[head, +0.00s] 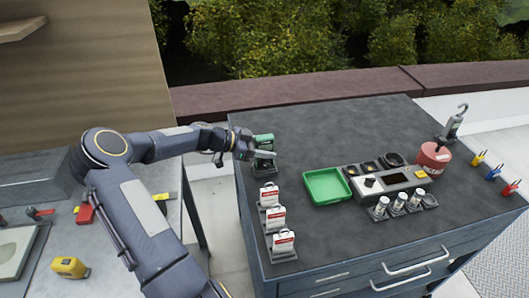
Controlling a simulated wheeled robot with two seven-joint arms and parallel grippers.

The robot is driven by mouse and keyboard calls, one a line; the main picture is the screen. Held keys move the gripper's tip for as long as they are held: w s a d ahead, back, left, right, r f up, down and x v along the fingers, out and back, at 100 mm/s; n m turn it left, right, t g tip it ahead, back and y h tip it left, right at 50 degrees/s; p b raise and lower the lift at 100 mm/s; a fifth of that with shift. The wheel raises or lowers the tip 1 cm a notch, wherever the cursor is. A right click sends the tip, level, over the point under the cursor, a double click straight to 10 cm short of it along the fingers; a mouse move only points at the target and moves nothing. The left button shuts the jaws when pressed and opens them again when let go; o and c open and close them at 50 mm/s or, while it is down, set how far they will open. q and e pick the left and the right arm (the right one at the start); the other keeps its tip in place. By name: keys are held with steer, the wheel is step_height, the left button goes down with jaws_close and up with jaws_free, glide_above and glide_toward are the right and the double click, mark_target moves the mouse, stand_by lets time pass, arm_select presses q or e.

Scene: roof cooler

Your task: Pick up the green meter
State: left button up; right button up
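The green meter (264,140) stands upright in a dark holder (264,168) near the left edge of the dark cabinet top (320,125). My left gripper (260,149) is at the meter from its left side, with a pale finger across the meter's front. The far finger is hard to make out, so I cannot tell whether the gripper is open or shut on the meter. My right gripper is not in view.
Several white boxes with red labels (276,217) stand in holders in front of the meter. A green tray (326,186) lies to their right, beside a grey instrument block (385,183). A red canister (433,158) stands further right. The back of the top is clear.

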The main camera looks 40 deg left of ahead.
arm_select(q)
steer(key=shift+r, duration=0.1)
jaws_close()
